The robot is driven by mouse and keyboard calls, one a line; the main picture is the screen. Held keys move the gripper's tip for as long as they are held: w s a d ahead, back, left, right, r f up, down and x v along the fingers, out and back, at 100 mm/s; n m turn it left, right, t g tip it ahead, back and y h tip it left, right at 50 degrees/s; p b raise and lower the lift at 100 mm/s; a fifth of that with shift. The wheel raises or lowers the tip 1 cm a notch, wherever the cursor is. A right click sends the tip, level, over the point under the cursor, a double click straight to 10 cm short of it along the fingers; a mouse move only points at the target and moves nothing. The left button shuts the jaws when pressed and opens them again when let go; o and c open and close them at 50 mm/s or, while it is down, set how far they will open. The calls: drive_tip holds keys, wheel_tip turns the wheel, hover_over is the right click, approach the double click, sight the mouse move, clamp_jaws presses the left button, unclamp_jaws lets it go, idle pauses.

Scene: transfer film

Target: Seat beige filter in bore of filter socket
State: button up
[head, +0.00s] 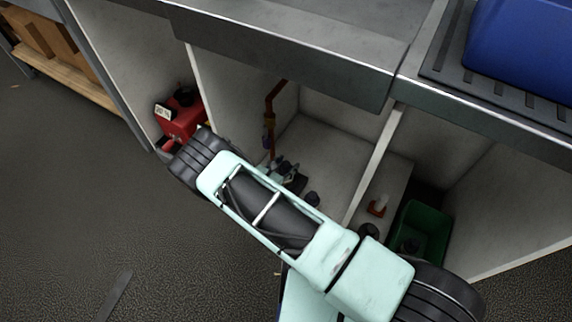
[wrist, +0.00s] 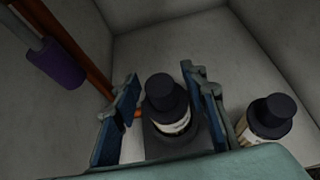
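My gripper (wrist: 168,95) is open in the wrist view, with one blue-padded finger on each side of a black-capped bottle (wrist: 168,118) that has a pale label. Gaps show between the bottle and the fingertips. In the head view my gripper (head: 288,172) is low inside the middle compartment, partly hidden by my arm. A small pale cylinder (head: 382,202) stands on an orange-red base (head: 376,210) in the right compartment; I cannot tell whether it is the beige filter. No filter socket with a bore can be made out for sure.
A second dark bottle (wrist: 266,120) stands close right of my gripper. A copper pipe (wrist: 72,48) with a purple sleeve (wrist: 56,66) runs at the left. Divider walls (head: 378,160) flank the compartment. A green bin (head: 424,228) and a red can (head: 184,122) are in neighbouring compartments.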

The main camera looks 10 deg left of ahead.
drive_tip(key=p+v, duration=0.3)
drive_tip(key=v, duration=0.9)
drive_tip(key=shift+p, duration=0.35)
drive_tip(key=shift+s, duration=0.1)
